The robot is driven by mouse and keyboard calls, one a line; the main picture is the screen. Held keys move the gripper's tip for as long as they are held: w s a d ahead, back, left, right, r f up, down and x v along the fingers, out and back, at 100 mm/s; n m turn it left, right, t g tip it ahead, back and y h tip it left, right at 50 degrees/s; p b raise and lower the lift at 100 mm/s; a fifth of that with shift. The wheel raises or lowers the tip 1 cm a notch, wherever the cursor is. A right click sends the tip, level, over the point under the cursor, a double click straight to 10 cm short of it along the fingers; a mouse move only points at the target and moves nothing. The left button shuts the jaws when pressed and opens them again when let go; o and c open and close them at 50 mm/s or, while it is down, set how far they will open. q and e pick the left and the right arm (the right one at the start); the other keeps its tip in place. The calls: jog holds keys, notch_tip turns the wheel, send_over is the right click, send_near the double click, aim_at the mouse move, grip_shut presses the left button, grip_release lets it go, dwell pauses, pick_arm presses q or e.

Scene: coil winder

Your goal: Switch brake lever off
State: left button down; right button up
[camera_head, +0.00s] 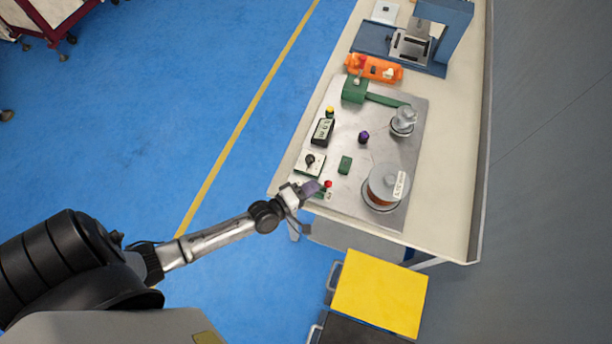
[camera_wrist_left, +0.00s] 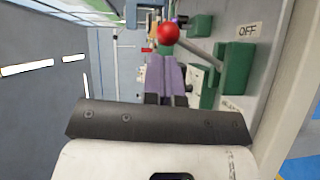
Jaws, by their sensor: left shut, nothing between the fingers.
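The brake lever has a red ball knob (camera_head: 328,184) and sits at the near left corner of the metal plate. In the left wrist view its red knob (camera_wrist_left: 168,33) shows just beyond my fingertips. A grey rod runs from near the knob towards a green block (camera_wrist_left: 238,66), beside a label reading OFF (camera_wrist_left: 248,31). My left gripper (camera_head: 311,187) is shut and empty, with purple fingers just left of the knob. The fingers also show in the left wrist view (camera_wrist_left: 165,75). I cannot tell whether they touch the lever. My right gripper is not in view.
The metal plate (camera_head: 345,200) on the cream table (camera_head: 440,215) carries a copper wire spool (camera_head: 384,188), a black rotary switch (camera_head: 309,160), a display box (camera_head: 322,131) and a purple knob (camera_head: 364,137). A yellow-topped box (camera_head: 380,293) stands below the table's near edge.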

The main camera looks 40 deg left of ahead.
pick_arm(q)
jog(key=r+v, duration=0.1)
jog(key=v, duration=1.2)
jog(key=shift+d+r+p, duration=0.25)
jog(key=shift+r+p, duration=0.05)
jog(key=shift+r, duration=0.05)
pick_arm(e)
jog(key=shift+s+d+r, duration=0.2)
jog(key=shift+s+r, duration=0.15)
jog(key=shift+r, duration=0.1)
pick_arm(q)
jog(key=shift+s, duration=0.15)
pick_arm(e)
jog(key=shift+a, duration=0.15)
